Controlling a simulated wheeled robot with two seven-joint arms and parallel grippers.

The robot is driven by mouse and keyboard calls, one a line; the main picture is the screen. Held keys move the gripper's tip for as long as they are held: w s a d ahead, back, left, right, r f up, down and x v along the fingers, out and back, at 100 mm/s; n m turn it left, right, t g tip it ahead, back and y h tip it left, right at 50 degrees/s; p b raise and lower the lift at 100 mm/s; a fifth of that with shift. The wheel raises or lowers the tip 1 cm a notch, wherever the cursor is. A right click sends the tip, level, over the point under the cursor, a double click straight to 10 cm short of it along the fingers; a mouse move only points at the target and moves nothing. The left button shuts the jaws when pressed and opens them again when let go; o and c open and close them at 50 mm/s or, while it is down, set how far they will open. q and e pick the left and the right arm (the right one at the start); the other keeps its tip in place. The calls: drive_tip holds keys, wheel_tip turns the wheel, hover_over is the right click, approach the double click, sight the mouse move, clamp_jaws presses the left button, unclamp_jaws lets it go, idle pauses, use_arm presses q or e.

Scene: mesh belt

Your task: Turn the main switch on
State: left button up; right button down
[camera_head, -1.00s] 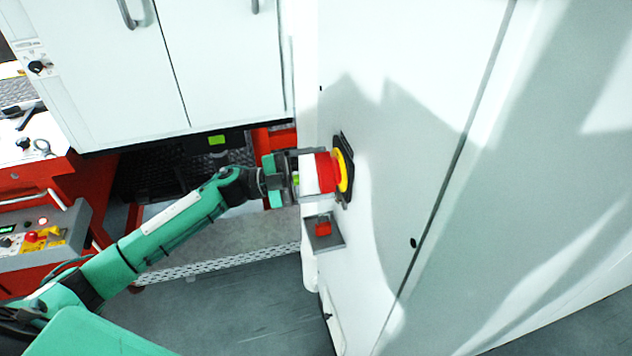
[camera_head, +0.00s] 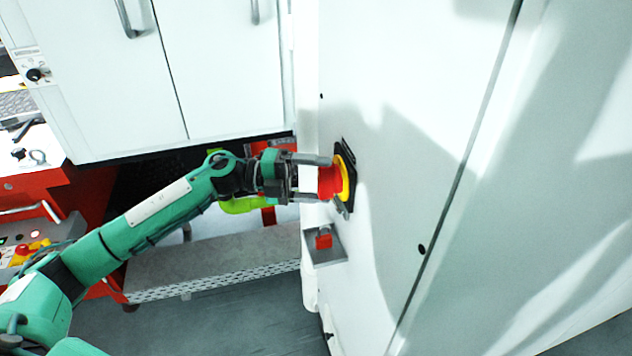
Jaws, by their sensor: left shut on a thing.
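The main switch (camera_head: 329,183) is a red knob on a yellow ring with a black backing plate, mounted on the side of the white cabinet. My left gripper (camera_head: 325,178) reaches it from the left. Its two grey fingers lie above and below the red knob, shut on it, and partly cover it. The exact angle of the knob is hard to tell. My right gripper is not in view.
A small grey bracket with a red block (camera_head: 323,241) sticks out of the white cabinet (camera_head: 420,90) just below the switch. White cupboard doors (camera_head: 225,70) stand behind my left arm. A control panel (camera_head: 28,245) with buttons lies at the left edge.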

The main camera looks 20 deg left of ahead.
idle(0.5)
use_arm(q)
drive_tip(key=o, duration=1)
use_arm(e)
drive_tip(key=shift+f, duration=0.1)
use_arm(q)
drive_tip(key=b+v, duration=0.4)
drive_tip(key=v, duration=0.9)
drive_tip(key=shift+a+b, duration=0.3)
drive_tip(key=shift+a, duration=0.1)
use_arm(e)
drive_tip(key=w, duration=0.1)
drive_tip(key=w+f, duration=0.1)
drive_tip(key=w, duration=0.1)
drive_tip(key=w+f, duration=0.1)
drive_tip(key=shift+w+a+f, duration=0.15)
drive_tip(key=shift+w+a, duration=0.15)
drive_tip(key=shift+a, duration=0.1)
